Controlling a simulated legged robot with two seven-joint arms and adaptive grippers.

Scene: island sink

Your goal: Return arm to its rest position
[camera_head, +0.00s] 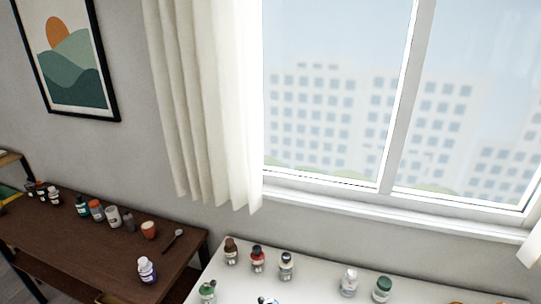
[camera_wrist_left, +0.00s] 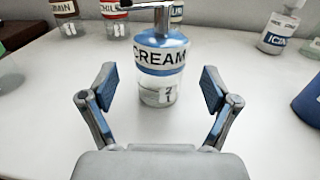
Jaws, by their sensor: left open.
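My left gripper (camera_wrist_left: 158,88) shows in the left wrist view with its two fingers spread wide and nothing gripped. A clear pump bottle labelled CREAM (camera_wrist_left: 160,62), with a blue band and a metal pump, stands upright on the white counter (camera_wrist_left: 55,130). It is in front of the gripper, centred in the gap between the fingers, with clear space on both sides. I cannot tell how deep it sits between them. The head view shows neither of my arms. My right gripper is in neither view.
Labelled bottles stand behind the CREAM bottle, including a red-banded one (camera_wrist_left: 115,18), with a white one (camera_wrist_left: 280,30) at right. The head view shows several bottles on the counter, a dark wooden table (camera_head: 60,240) with jars, and a window (camera_head: 335,110).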

